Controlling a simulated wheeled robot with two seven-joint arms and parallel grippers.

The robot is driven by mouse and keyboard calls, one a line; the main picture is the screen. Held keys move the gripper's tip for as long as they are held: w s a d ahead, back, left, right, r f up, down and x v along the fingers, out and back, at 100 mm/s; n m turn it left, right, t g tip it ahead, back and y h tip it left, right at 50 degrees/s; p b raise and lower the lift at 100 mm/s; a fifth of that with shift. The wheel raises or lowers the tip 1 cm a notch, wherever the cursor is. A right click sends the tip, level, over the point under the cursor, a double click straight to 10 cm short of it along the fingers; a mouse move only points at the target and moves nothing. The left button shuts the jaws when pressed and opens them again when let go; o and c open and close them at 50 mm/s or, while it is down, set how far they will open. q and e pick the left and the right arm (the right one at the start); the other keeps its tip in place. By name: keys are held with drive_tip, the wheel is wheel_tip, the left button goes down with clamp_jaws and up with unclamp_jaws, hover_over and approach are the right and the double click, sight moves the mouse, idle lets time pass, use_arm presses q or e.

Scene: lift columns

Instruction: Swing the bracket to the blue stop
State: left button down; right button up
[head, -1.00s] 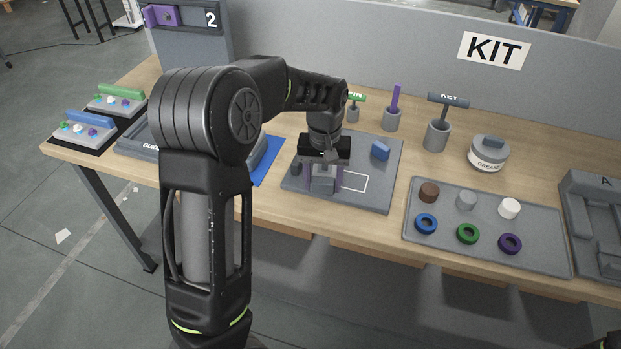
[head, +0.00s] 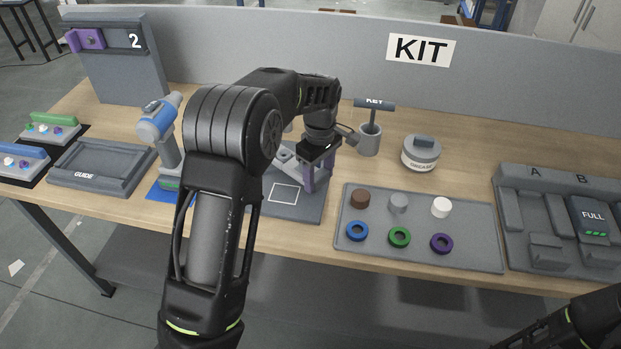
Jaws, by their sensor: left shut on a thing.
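A grey fixture plate (head: 296,208) with a white outlined square lies on the bench. The grey bracket (head: 287,156) on it reaches right to my left gripper (head: 317,178), which is shut on its end at the plate's right side. Purple parts flank the gripped end. The blue stop is not visible; my gripper and wrist cover that back right part of the plate, so I cannot tell whether the bracket touches it. My right arm shows only at the lower right corner, its gripper out of view.
Right of the plate is a tray (head: 470,257) with rings and round pieces. A blue-grey power driver (head: 160,125) and a GUIDE tray (head: 88,179) are left. A charger-like dock (head: 512,215) is far right.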

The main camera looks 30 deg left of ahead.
use_arm(q)
drive_tip(key=shift+w+d+n, duration=0.15)
drive_tip(key=shift+w+n, duration=0.25)
drive_tip(key=shift+w, duration=0.3)
drive_tip(key=shift+r, duration=0.1)
drive_tip(key=c, duration=0.5)
unclamp_jaws()
drive_tip(key=shift+w, duration=0.1)
wheel_tip(320, 180, up, 8)
drive_tip(key=shift+f+b, duration=0.15)
drive_tip(key=shift+b, duration=0.4)
